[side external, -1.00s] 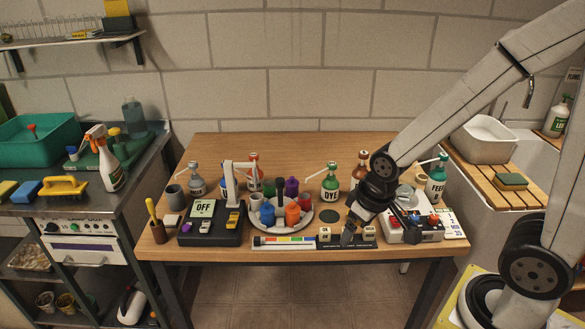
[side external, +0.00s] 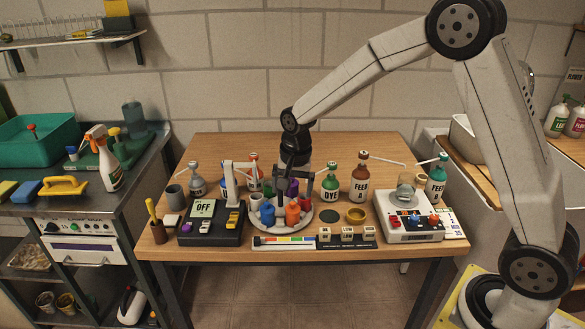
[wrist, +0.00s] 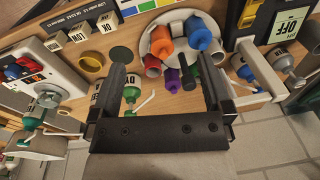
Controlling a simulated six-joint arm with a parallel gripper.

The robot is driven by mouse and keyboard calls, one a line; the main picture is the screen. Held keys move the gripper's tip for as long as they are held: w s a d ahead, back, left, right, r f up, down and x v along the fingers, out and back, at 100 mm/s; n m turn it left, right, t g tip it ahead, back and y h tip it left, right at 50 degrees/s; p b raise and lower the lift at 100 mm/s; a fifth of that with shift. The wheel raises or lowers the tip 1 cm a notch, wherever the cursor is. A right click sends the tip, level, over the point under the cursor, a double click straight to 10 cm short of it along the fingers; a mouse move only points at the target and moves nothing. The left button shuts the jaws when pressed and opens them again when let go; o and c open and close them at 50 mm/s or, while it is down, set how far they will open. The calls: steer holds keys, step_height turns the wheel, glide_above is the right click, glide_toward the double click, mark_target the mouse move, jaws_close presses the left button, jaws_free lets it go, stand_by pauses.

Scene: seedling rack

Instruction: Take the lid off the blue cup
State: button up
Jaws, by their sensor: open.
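The blue cup (side external: 268,215) stands at the front left of a round white tray (side external: 283,228), next to an orange cup (side external: 292,214). It also shows in the wrist view (wrist: 199,37) with a narrower blue top; I cannot tell the lid's edge from the cup. My gripper (side external: 293,195) is over the tray, pointing down, its fingers spread. In the wrist view my open gripper (wrist: 168,78) has nothing held between its fingers, and the blue cup lies beyond the fingertips, nearer the right finger. My gripper partly hides the cups at the tray's back.
Purple, red, green and grey cups crowd the tray. A black device (side external: 212,226) with a white post stands left. Tall bottles (side external: 331,182) line the back.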

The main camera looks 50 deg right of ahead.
mark_target(267, 203)
steer(key=shift+w+f+m+g, duration=0.2)
steer(key=shift+w+f+m, duration=0.3)
steer(key=shift+w+m, duration=0.95)
steer(key=shift+w+f+m+g, duration=0.2)
steer(key=shift+w+f+m, duration=0.25)
steer(key=shift+w+m, duration=1.05)
steer(key=shift+w+f+m+g, duration=0.2)
steer(key=shift+w+f+m, duration=0.5)
steer(key=shift+w, duration=1.35)
steer(key=shift+d+f, duration=0.15)
steer(key=shift+f, duration=3.55)
steer(key=c, duration=1.3)
